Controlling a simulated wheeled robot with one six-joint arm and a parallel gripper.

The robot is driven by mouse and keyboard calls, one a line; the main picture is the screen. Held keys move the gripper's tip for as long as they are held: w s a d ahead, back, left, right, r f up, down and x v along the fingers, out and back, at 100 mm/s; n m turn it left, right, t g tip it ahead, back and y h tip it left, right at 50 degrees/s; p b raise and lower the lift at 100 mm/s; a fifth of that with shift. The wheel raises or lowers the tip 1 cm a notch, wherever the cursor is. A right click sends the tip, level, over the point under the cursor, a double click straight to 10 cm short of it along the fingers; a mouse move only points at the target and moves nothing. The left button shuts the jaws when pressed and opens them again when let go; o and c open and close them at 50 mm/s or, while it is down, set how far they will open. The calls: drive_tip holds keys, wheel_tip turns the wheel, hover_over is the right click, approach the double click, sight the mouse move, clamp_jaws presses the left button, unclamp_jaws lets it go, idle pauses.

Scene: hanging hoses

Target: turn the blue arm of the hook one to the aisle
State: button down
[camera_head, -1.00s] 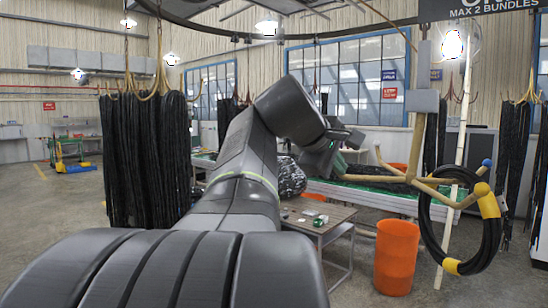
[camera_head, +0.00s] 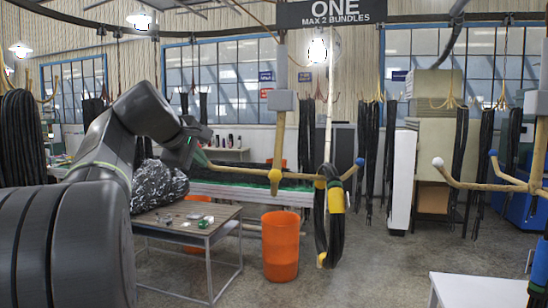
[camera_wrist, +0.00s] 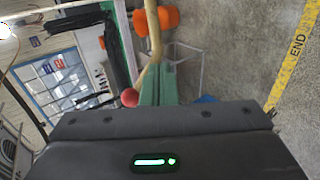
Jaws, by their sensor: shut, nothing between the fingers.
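Hook one hangs under the ONE sign (camera_head: 335,12), with a tan post (camera_head: 278,135) and wooden arms at its foot. Its blue-tipped arm (camera_head: 360,162) points right in the head view. A black hose bundle (camera_head: 335,235) with yellow bands hangs beside that arm, seen nearly edge-on; I cannot tell which arm bears it. Another arm (camera_head: 240,172) reaches left towards my gripper (camera_head: 195,150). In the wrist view, the shut green fingers (camera_wrist: 158,85) overlap a wooden arm, beside a red ball tip (camera_wrist: 129,97). I cannot tell whether they touch it.
A table (camera_head: 205,228) with small items and an orange bin (camera_head: 280,245) stand below. Another hook with white and blue tips (camera_head: 437,162) hangs at right. A white table (camera_head: 480,290) is at front right. Floor between is clear.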

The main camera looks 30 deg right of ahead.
drive_tip(key=shift+s+r, duration=1.8)
drive_tip(key=shift+r, duration=2.7)
drive_tip(key=s+a+b, duration=0.1)
drive_tip(key=s+a, duration=0.7)
drive_tip(key=a, duration=0.1)
drive_tip(key=shift+b, duration=0.3)
drive_tip(key=shift+w, duration=0.15)
drive_tip(key=w+d+p, duration=0.1)
drive_tip(key=w+d, duration=0.6)
drive_tip(key=d, duration=0.1)
drive_tip(key=shift+d, duration=0.15)
